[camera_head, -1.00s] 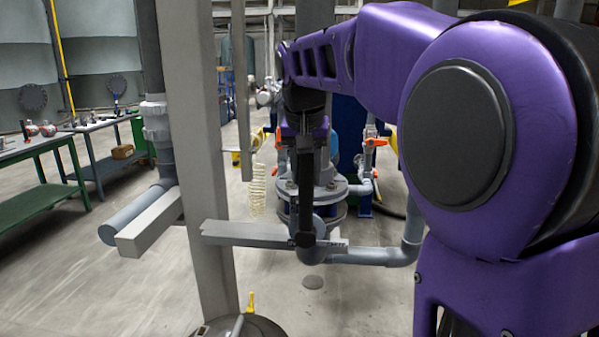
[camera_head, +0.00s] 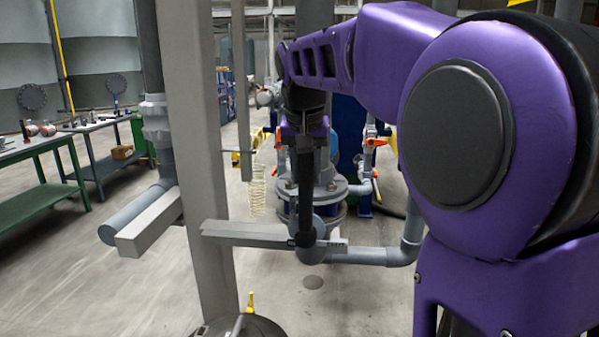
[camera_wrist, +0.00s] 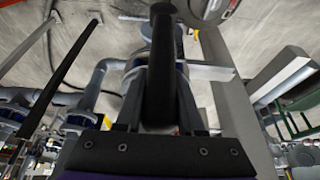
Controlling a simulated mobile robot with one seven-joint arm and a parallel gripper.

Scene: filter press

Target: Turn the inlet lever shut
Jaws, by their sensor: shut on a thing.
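The inlet lever is a black, round handle (camera_head: 305,195). In the head view it runs nearly upright down to a grey horizontal pipe at its lower end. My gripper (camera_head: 303,140) is at the handle's upper part, below my purple wrist. In the wrist view the black handle (camera_wrist: 162,50) runs between the two fingers of my gripper (camera_wrist: 160,105), which are shut on it. The valve body at the foot of the handle is partly hidden by the handle and a grey beam.
A grey upright post (camera_head: 205,170) stands close on the left. A flat grey beam (camera_head: 245,234) crosses beside the handle's lower end. A grey pipe (camera_head: 370,256) bends up at the right.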

